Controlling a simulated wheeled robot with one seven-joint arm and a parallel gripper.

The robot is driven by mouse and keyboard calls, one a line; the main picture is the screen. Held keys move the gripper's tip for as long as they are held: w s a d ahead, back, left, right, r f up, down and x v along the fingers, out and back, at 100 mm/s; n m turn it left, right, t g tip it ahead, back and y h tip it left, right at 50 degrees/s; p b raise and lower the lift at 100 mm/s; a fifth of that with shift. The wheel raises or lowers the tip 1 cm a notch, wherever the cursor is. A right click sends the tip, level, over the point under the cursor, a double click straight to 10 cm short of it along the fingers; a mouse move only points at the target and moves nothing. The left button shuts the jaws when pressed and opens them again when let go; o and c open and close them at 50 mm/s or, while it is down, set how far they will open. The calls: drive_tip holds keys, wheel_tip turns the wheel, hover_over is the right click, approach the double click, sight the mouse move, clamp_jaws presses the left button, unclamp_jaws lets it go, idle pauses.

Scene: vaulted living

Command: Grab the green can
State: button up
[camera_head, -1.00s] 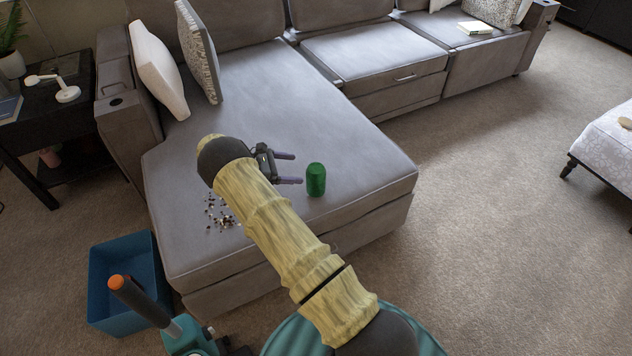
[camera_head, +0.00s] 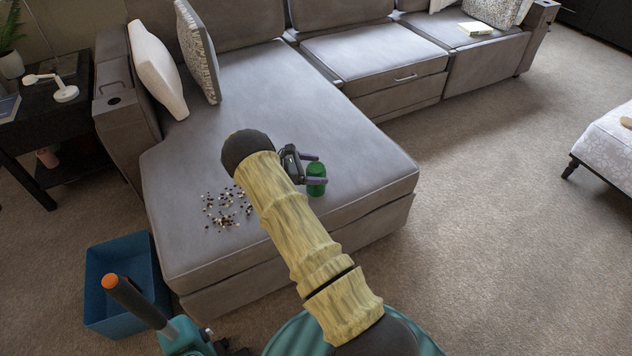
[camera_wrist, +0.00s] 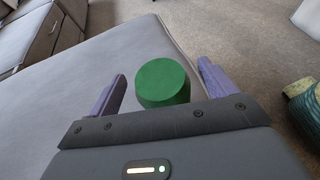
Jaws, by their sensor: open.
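The green can (camera_head: 316,187) stands upright on the chaise part of the grey sofa, near its front right edge. My gripper (camera_head: 314,170) is open at the can, and its fingers partly cover the can in the head view. In the wrist view the green can (camera_wrist: 162,82) sits between the two purple fingers of my gripper (camera_wrist: 160,88), with a gap on each side. The can's lower near part is hidden by the gripper body there.
The grey sofa chaise (camera_head: 275,85) is mostly clear. Small dark and white bits (camera_head: 222,212) are scattered left of my arm. A blue bin (camera_head: 112,262) stands on the floor at left. A black side table (camera_head: 50,130) and two cushions (camera_head: 157,70) are farther back.

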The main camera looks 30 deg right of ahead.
drive_tip(key=shift+d+f, duration=0.1)
drive_tip(key=shift+d, duration=0.15)
idle(0.3)
drive_tip(key=c, duration=1.3)
drive_tip(key=shift+o, duration=0.2)
wheel_tip(320, 180, up, 10)
drive_tip(key=p, duration=0.2)
drive_tip(key=shift+p, duration=0.35)
